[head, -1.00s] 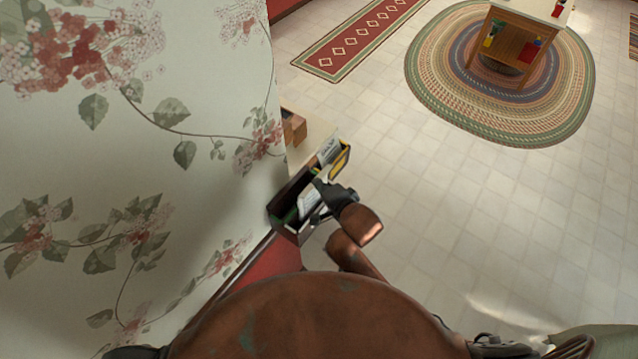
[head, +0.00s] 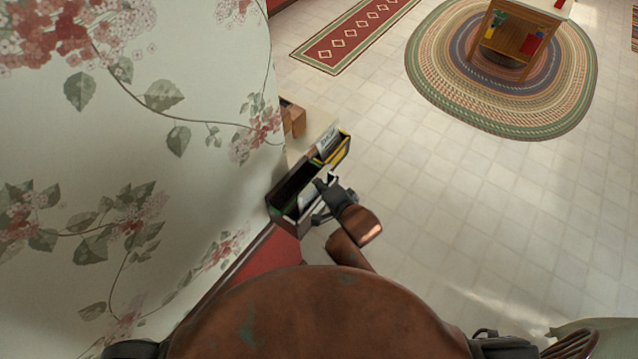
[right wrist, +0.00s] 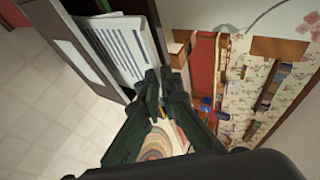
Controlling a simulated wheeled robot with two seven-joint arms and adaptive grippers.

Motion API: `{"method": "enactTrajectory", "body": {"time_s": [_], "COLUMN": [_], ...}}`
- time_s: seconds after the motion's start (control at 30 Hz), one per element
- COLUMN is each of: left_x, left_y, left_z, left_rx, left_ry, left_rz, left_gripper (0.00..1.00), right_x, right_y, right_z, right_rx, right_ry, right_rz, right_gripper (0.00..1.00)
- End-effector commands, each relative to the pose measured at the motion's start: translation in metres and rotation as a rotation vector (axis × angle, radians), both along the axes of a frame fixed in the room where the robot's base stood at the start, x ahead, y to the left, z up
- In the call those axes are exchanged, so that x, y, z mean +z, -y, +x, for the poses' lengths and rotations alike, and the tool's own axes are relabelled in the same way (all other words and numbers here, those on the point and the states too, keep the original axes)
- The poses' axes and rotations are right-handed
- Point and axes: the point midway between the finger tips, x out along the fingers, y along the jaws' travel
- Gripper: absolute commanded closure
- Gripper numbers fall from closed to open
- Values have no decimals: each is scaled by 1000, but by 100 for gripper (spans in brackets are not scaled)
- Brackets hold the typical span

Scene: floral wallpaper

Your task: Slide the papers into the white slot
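The papers (right wrist: 122,45), white sheets with blue-grey printed lines, stand inside a compartment of the dark desk organizer. In the head view only a small pale part of the papers (head: 308,197) shows. My right gripper (head: 321,187) is at the organizer's right side. In the right wrist view its fingertips (right wrist: 162,82) are close together with a narrow gap and nothing clear between them, just below the papers' lower right corner. My left gripper is out of view.
A yellow-edged holder (head: 342,152) with a white printed item stands at the organizer's far end. A brown wooden object (head: 294,117) lies behind on the pale tabletop. The floral wall (head: 190,220) is close on the left.

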Motion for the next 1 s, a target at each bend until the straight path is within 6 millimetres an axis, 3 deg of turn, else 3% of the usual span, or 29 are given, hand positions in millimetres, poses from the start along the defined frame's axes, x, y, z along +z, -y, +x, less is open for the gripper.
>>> {"method": "enactTrajectory", "body": {"time_s": [0.43, 0.73, 1.0], "left_x": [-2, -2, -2], "left_y": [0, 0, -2], "left_z": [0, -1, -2], "left_rx": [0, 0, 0], "left_ry": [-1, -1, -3], "left_rz": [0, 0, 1], "left_gripper": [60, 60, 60], "right_x": [-3, -3, -3], "right_y": [0, 0, 0], "right_z": [0, 0, 0], "right_rx": [0, 0, 0], "right_ry": [2, 2, 2], "right_rz": [1, 1, 1], "right_gripper": [100, 77, 75]}}
